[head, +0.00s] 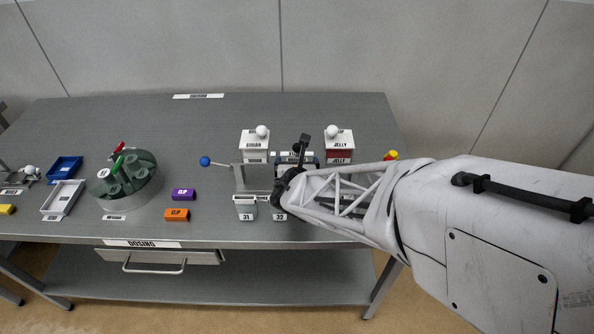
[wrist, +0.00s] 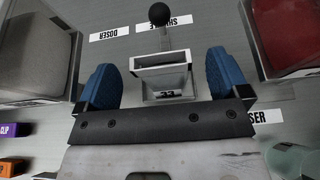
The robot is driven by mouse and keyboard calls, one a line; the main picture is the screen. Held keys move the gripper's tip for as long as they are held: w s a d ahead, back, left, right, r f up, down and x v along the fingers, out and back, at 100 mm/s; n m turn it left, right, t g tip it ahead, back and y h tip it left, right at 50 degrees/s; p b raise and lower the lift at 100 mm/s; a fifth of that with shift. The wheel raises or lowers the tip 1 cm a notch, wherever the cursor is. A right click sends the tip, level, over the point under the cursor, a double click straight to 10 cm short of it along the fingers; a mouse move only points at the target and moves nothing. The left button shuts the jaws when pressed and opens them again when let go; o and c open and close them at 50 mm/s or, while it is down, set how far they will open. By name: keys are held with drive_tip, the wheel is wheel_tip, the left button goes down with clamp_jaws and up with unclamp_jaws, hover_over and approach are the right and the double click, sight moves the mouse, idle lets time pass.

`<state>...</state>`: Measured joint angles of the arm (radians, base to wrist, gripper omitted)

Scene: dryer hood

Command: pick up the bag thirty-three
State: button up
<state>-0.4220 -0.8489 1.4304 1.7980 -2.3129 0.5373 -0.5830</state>
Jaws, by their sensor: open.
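My gripper (wrist: 160,88) is open, with one blue finger on the left of the bag and one on the right. Gaps show between the bag and both fingers. In the head view my arm covers the spot, and I cannot make out this bag there.
A sugar bin (head: 255,147) and a jelly bin (head: 339,149) stand behind my gripper. A lever with a blue knob (head: 205,161) is to the left. Purple (head: 184,195) and orange (head: 177,214) clips lie farther left, beside a round carousel (head: 126,184).

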drive_tip(key=shift+c, duration=0.2)
drive_tip(key=c, duration=1)
drive_tip(key=shift+r, duration=0.1)
drive_tip(key=shift+c, duration=0.2)
drive_tip(key=shift+r, duration=1.55)
drive_tip(key=s+d+r, duration=0.1)
drive_tip(key=s+d, duration=0.1)
drive_tip(key=s, duration=0.5)
drive_tip(key=s+d, duration=0.2)
drive_tip(key=s, duration=0.6)
drive_tip(key=shift+s+d+r, duration=0.15)
drive_tip(key=shift+d+r, duration=0.2)
